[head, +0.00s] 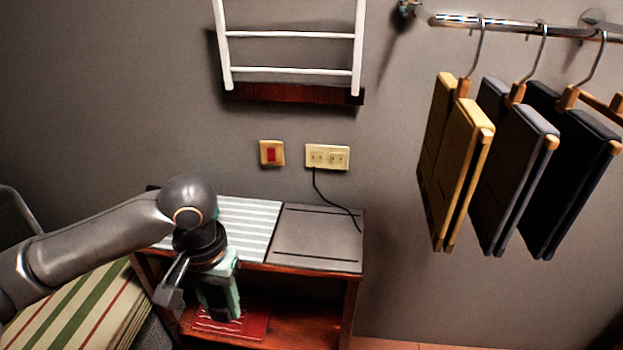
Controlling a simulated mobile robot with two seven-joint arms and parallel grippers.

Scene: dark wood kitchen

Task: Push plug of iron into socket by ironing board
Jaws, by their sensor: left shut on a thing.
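The cream wall socket (327,157) has two outlets. A thin black cord (335,204) hangs from its left outlet and runs down to the right side of the cabinet top. The plug itself is too small to make out. My left gripper (201,278) points down in front of the cabinet, shut on a pale green and dark thing (221,294), which looks like the iron. The wrist hides part of the grip. The ironing board (72,312), with green, red and cream stripes, is at the lower left. My right gripper is out of view.
A wooden cabinet (350,285) bears a striped cloth (247,224) and a grey panel (318,238). A red switch (271,153) is left of the socket. A white rack (290,70) hangs above. Folded clothes (515,165) hang from a rail at the right.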

